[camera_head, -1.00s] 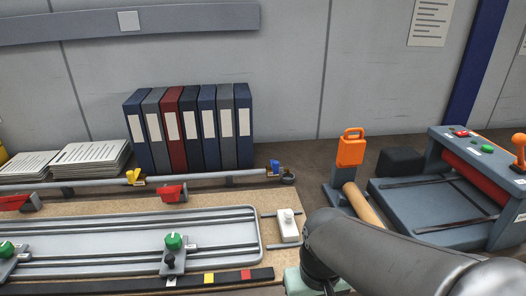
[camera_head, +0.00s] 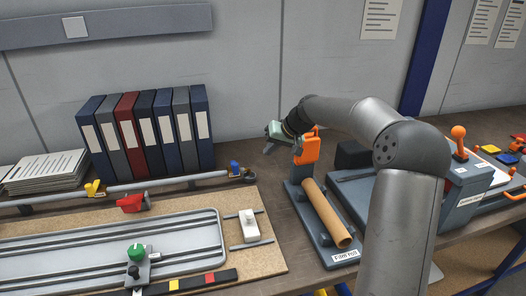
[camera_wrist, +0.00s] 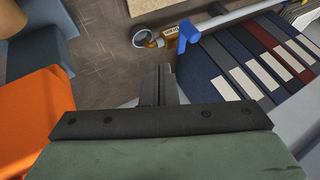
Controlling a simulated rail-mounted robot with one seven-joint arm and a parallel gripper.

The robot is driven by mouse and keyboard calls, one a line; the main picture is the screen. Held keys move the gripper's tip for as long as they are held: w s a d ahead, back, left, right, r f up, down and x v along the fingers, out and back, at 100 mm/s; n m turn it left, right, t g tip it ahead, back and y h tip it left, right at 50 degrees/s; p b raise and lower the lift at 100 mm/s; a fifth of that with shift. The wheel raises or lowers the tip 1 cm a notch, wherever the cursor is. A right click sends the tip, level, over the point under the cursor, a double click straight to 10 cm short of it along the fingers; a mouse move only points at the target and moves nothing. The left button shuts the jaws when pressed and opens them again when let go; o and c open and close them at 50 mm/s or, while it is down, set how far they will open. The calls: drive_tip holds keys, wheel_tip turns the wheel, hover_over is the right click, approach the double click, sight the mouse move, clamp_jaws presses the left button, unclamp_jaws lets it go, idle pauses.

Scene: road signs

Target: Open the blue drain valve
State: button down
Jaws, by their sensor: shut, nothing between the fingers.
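The blue drain valve (camera_head: 235,167) has a small blue handle on a brass body near the right end of the grey pipe (camera_head: 160,184). In the wrist view the blue handle (camera_wrist: 187,36) stands up just beyond my fingertips, near the open pipe end. My gripper (camera_head: 268,148) is shut and empty, above and to the right of the valve, apart from it. In the wrist view its closed fingers (camera_wrist: 159,72) point toward the pipe. The yellow valve (camera_head: 95,188) is farther left on the same pipe.
Binders (camera_head: 145,130) stand behind the pipe. An orange-handled block (camera_head: 306,148) is close to my gripper, with a brown roll (camera_head: 325,210) in front.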

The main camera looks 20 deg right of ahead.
sight(234, 164)
drive_tip(key=w+a+f+p, duration=0.3)
drive_tip(key=w+a+f, duration=0.1)
drive_tip(key=a+f, duration=0.2)
drive_tip(key=shift+a+f, duration=0.3)
drive_tip(key=shift+a, duration=0.35)
